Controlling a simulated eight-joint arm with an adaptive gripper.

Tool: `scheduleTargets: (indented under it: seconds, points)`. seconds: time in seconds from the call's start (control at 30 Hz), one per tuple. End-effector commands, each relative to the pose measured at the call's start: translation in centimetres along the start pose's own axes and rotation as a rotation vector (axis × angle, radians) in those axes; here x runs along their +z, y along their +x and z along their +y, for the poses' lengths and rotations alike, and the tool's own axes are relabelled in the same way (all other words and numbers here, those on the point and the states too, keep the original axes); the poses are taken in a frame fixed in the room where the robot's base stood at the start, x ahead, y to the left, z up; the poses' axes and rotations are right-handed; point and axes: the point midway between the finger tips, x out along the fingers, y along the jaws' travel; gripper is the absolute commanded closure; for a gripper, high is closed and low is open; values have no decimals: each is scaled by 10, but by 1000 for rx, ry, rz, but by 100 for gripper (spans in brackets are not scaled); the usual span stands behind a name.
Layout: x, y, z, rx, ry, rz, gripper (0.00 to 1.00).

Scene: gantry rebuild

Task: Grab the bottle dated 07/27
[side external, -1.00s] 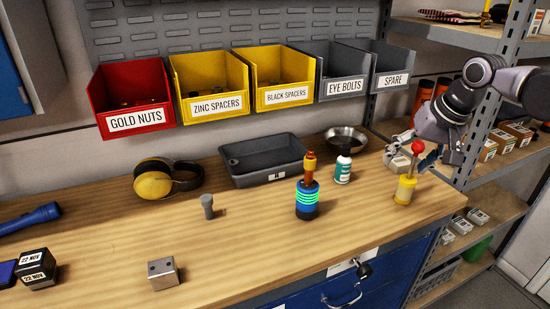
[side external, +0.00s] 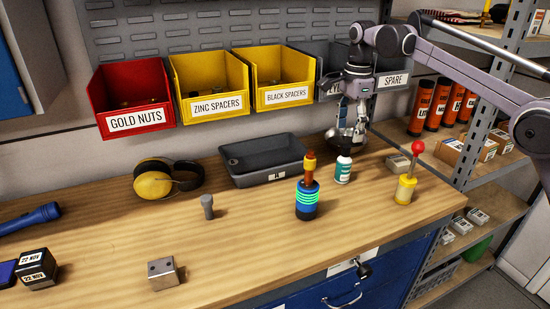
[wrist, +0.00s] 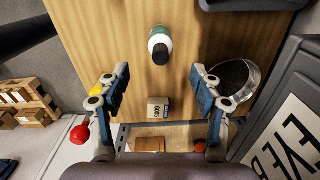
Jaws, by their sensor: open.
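A small white bottle with a green label (side external: 343,170) stands upright on the workbench, right of the middle. My gripper (side external: 350,128) points down above and just behind the bottle, in front of the grey bins. In the wrist view my gripper (wrist: 162,85) is open and empty. The bottle lies beyond its fingertips, near the middle between them.
A metal bowl (wrist: 237,80) sits close to one finger. A small box (wrist: 158,107) is on the bench. A red-knobbed yellow stand (side external: 405,187) is right of the bottle, a ringed blue-black device (side external: 307,202) left. A grey tray (side external: 240,175) lies behind.

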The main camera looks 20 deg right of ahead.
Motion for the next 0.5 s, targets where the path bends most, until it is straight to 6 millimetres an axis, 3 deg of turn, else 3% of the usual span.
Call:
scheduleTargets:
  seconds: [0.17,0.5]
  points:
    - [1,8,-3,12,32,2,35]
    - [1,48,-3,11,31,1,35]
